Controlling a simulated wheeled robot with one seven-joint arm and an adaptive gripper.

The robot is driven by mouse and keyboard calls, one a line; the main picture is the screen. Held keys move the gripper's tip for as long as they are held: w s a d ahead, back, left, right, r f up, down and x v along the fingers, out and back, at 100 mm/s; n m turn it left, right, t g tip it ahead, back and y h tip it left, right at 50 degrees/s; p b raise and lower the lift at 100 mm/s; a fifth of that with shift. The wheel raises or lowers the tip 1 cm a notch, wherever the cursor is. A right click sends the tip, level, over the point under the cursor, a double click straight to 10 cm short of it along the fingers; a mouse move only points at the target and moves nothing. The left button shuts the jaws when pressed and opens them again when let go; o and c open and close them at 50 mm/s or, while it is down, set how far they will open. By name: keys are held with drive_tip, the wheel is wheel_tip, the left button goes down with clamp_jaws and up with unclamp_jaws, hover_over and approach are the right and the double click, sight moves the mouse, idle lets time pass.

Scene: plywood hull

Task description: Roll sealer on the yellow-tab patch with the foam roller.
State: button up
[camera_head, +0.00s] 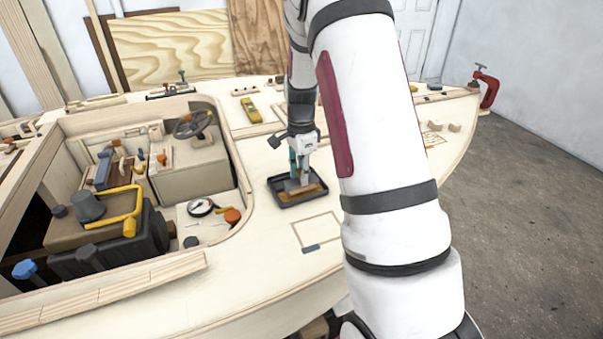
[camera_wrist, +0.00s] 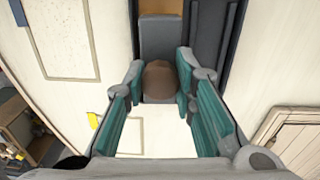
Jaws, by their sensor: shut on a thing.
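My gripper (camera_head: 301,168) is shut on the foam roller, pointing down over a black tray (camera_head: 283,204) on the pale deck. In the wrist view, the teal fingers (camera_wrist: 160,85) close on the roller's brown rounded handle (camera_wrist: 160,80), with its grey part (camera_wrist: 160,37) beyond. The roller's lower end (camera_head: 294,187) is at the tray's amber sealer; contact is unclear. In the wrist view, a yellow tab (camera_wrist: 94,120) lies beside a thinly outlined patch (camera_wrist: 130,136), partly hidden by my gripper. My arm seems to hide this patch in the head view.
Another outlined patch with a blue tab (camera_head: 311,249) lies on the deck in front of the tray. A yellow tool (camera_head: 250,109) lies behind. A red clamp (camera_head: 487,88) grips the right edge.

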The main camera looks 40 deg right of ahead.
drive_tip(key=shift+r+p, duration=1.55)
drive_tip(key=shift+r, duration=2.15)
